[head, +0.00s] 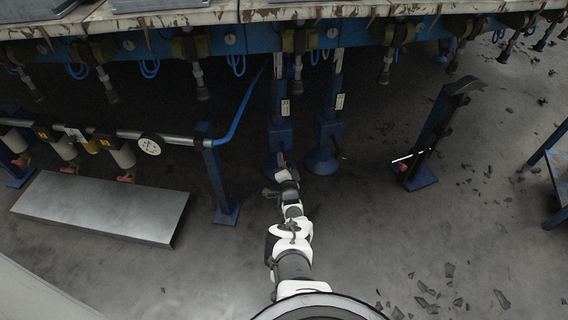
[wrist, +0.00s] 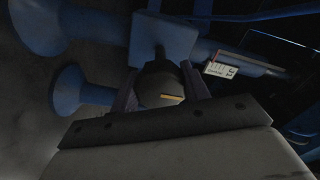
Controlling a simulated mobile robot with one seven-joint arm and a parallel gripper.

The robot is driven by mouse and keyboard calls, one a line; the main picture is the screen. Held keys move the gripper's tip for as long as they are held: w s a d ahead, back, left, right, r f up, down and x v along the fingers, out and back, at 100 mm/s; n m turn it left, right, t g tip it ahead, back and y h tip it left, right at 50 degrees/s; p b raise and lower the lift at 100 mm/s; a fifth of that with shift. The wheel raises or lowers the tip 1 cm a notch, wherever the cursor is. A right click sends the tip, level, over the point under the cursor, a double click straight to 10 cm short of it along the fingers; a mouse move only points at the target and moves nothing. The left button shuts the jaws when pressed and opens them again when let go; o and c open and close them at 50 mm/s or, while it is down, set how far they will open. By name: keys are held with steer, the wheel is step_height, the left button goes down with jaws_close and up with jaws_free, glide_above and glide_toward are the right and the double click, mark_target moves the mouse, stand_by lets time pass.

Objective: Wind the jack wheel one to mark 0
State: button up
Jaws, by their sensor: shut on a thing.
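Two blue jacks stand side by side under the machine, a left jack (head: 279,132) and a right jack (head: 328,132). My gripper (head: 283,168) is at the left jack, low on its front. In the wrist view my gripper (wrist: 160,88) is shut on a dark round jack wheel (wrist: 162,82) with an orange mark on its face. A shaft joins the wheel to a blue box (wrist: 170,38). A white scale plate (wrist: 221,69) with a red pointer lies right of the wheel; its figures are too small to read. The gripper hides this wheel in the head view.
The right jack's wheel (head: 342,155) is close on the right. A dark blue stand (head: 437,130) is at the right. Rubble lies on the floor.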

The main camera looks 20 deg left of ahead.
steer(key=o, duration=1)
steer(key=shift+s, duration=0.1)
steer(key=shift+s+d+r+p, duration=0.1)
steer(key=shift+s+d+p, duration=0.05)
steer(key=shift+p, duration=0.25)
steer(key=p+v, duration=0.9)
steer(key=v, duration=0.4)
steer(key=shift+s+d, duration=0.15)
